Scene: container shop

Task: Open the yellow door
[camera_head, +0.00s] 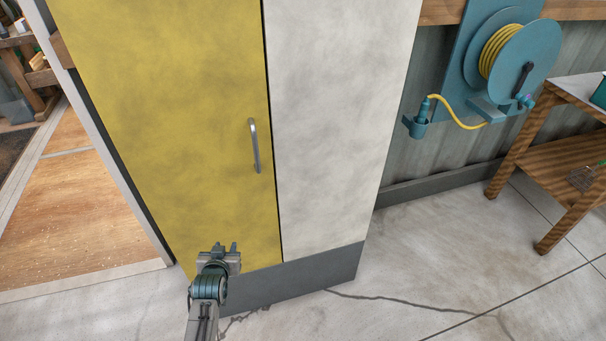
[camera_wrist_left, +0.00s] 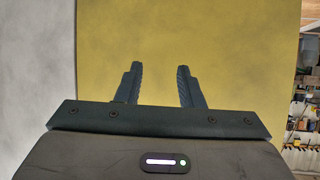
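The yellow door (camera_head: 170,90) stands upright and appears shut, flush beside a white panel (camera_head: 335,120) with a thin dark gap between them. A vertical metal bar handle (camera_head: 254,146) sits near the door's right edge. My left gripper (camera_head: 226,247) is in front of the door's lower part, below and left of the handle. In the left wrist view its two fingers (camera_wrist_left: 158,84) are apart with nothing between them, and the yellow door (camera_wrist_left: 230,40) fills the background. The handle does not show in the left wrist view. My right gripper is not in view.
A blue hose reel (camera_head: 515,62) with yellow hose hangs on the wall at the right. An opening with a wooden floor (camera_head: 80,195) lies at the left. The concrete floor (camera_head: 420,260) at front right is clear.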

